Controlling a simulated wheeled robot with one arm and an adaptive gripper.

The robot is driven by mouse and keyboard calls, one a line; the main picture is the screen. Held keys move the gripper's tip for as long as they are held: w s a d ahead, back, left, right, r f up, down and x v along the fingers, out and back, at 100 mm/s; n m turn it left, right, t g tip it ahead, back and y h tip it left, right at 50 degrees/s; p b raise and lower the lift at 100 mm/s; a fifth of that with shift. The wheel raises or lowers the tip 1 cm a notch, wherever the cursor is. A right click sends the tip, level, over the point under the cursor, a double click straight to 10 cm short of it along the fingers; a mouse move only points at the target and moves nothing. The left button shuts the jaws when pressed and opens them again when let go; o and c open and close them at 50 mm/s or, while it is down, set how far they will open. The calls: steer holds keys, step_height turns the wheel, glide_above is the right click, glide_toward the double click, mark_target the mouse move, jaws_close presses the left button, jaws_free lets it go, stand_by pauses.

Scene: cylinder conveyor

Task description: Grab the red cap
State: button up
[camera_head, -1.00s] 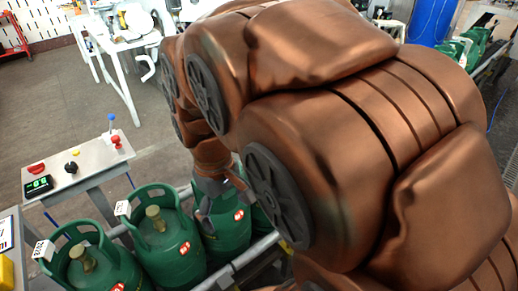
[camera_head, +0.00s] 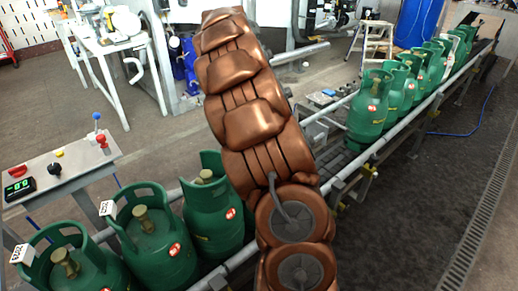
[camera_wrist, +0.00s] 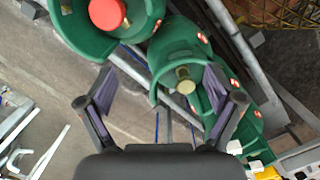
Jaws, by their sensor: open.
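The red cap (camera_wrist: 107,13) sits on top of a green gas cylinder (camera_wrist: 67,18) at the upper edge of the wrist view. It is round and bright red, and lies beyond and to the left of my fingertips. My gripper (camera_wrist: 160,78) is open and empty, with its two dark fingers spread wide. A neighbouring cylinder with a bare brass valve (camera_wrist: 185,82) shows between and beyond the fingers. In the head view I cannot make out the red cap, and my copper arm hides my gripper.
Several uncapped green cylinders (camera_head: 149,236) stand on the near conveyor in the head view. More cylinders (camera_head: 369,107) line the conveyor at the right. A control panel (camera_head: 62,168) with red knobs stands at the left, and a white table (camera_head: 110,45) behind it.

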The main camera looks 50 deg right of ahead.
steer(key=w+d+f+n, duration=0.1)
steer(key=d+f, duration=0.1)
steer(key=d, duration=0.1)
steer(key=w+d+f+n+b, duration=0.1)
steer(key=d+f+n, duration=0.1)
steer(key=d+f, duration=0.1)
steer(key=w+d+f+n, duration=0.1)
steer(key=d+f+n, duration=0.1)
steer(key=d+f, duration=0.1)
steer(key=shift+d+f+t+y+b, duration=0.2)
steer(key=shift+d+t+y+b, duration=0.2)
steer(key=shift+d, duration=0.25)
steer(key=shift+n, duration=0.3)
steer(key=shift+w+f+p, duration=0.15)
steer(key=shift+f+p, duration=0.8)
steer(key=shift+f, duration=2.95)
steer(key=c, duration=1)
steer(key=shift+c, duration=0.2)
